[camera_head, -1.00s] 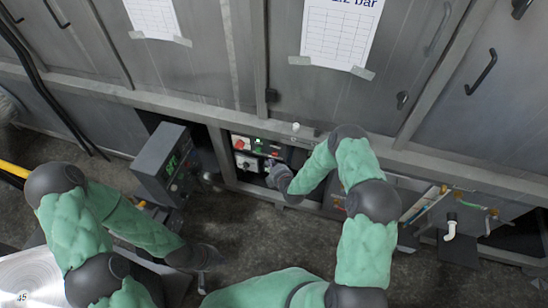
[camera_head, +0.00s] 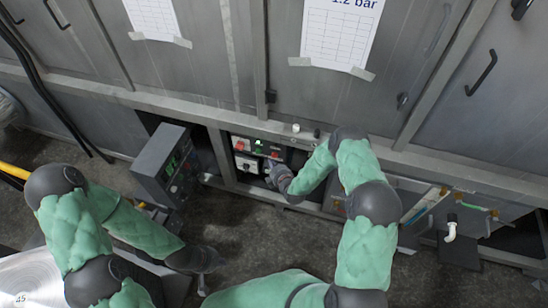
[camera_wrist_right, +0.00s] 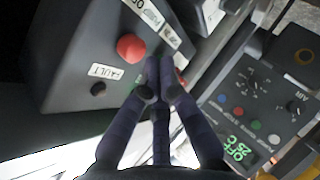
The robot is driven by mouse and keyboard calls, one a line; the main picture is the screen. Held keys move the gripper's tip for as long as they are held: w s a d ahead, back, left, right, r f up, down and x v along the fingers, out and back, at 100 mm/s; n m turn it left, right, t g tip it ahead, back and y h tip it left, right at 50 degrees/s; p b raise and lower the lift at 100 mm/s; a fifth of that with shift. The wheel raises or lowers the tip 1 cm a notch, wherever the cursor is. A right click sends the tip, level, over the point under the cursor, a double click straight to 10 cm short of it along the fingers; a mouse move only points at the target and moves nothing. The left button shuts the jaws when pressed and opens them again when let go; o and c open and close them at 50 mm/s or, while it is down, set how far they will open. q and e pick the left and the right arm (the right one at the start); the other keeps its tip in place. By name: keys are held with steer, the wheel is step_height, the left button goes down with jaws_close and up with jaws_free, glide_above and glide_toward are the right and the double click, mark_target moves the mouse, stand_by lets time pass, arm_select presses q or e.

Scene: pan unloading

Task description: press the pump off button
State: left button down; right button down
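A control panel (camera_head: 246,163) is set in the opening under the grey cabinets, with small red and green controls. In the right wrist view, a red round button (camera_wrist_right: 131,47) sits on a dark panel face. White labels near it are partly legible, one seeming to start with "OF". My right gripper (camera_wrist_right: 162,66) has its fingers drawn together and empty, tips just beside the red button. I cannot tell whether they touch the panel. In the head view the right gripper (camera_head: 272,172) is at the panel. My left gripper (camera_head: 205,268) hangs low at left; its fingers are unclear.
A grey control box (camera_head: 163,165) with a green display stands left of the panel; its knobs and buttons (camera_wrist_right: 255,105) show in the right wrist view. A "FAULT" label (camera_wrist_right: 103,71) sits below the red button. A white pipe elbow (camera_head: 450,231) is at right.

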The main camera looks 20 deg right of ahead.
steer(key=shift+w, duration=0.1)
stand_by(0.5)
steer(key=shift+w+d+b, duration=0.2)
steer(key=shift+w+b, duration=0.05)
steer(key=shift+b, duration=0.05)
steer(key=shift+w+d+b, duration=0.3)
steer(key=shift+w, duration=0.15)
stand_by(0.8)
steer(key=shift+s+r, duration=0.1)
stand_by(0.3)
steer(key=shift+s+a, duration=0.5)
steer(key=shift+s, duration=0.2)
steer(key=s+a, duration=0.1)
steer(key=s, duration=0.1)
steer(key=s+a+p, duration=0.1)
steer(key=s, duration=0.1)
steer(key=shift+a, duration=0.4)
steer(key=shift+s, duration=0.1)
stand_by(0.7)
